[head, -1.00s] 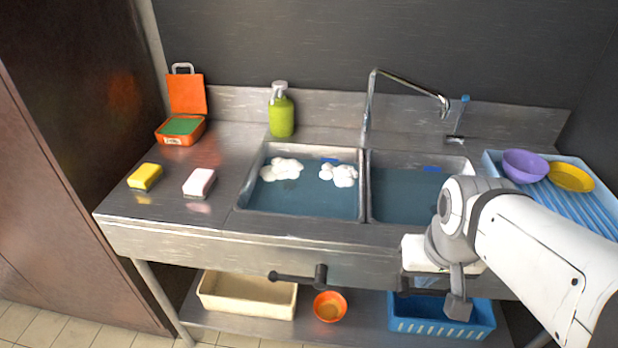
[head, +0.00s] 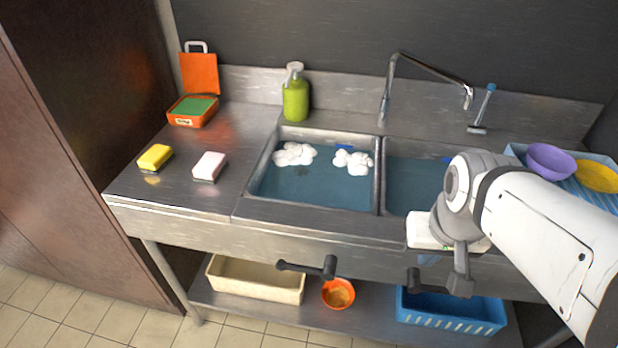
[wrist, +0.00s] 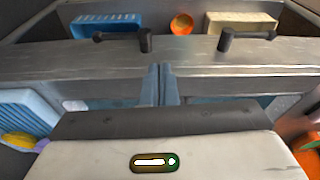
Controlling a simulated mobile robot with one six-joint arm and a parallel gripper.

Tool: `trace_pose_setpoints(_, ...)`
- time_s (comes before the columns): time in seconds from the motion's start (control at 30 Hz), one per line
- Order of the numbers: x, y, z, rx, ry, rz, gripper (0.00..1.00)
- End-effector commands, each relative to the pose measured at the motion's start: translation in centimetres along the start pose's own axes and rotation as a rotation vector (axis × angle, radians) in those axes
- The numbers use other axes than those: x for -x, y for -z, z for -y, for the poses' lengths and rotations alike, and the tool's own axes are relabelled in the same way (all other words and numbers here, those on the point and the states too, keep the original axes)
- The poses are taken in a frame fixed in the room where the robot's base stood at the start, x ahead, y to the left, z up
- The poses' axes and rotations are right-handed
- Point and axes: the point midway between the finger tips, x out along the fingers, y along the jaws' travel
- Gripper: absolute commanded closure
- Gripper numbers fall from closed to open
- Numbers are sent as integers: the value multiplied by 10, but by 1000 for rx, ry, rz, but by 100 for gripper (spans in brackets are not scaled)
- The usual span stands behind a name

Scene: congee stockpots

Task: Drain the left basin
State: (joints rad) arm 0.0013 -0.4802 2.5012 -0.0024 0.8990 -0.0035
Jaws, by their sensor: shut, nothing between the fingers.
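The left basin (head: 256,188) holds blue-grey water with two clumps of white foam (head: 352,162) on it. Below it, on the counter's front, a black lever (head: 305,267) points left from its hub; it also shows upright-side-down at the right of the wrist view (wrist: 248,38). A similar black lever (head: 425,284) is under the right basin (head: 405,185), partly behind my arm; it also shows in the wrist view (wrist: 122,38). My gripper (wrist: 161,72) is shut and empty, above the counter front between the levers in the wrist view. In the head view its fingers are mostly hidden.
A faucet (head: 425,70) stands behind the basins. Left are a yellow sponge (head: 155,157), a pink sponge (head: 209,166) and a green soap bottle (head: 296,100). The lower shelf holds a cream bin (head: 255,283), an orange bowl (head: 338,293) and a blue basket (head: 450,318).

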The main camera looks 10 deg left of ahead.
Motion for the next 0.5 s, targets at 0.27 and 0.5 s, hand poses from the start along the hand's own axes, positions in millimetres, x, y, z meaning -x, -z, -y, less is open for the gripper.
trace_pose_setpoints(0.27, -4, 6, 8, 1, 2, 6, 100)
trace_pose_setpoints(0.5, -24, 37, 81, -6, 0, 33, 100)
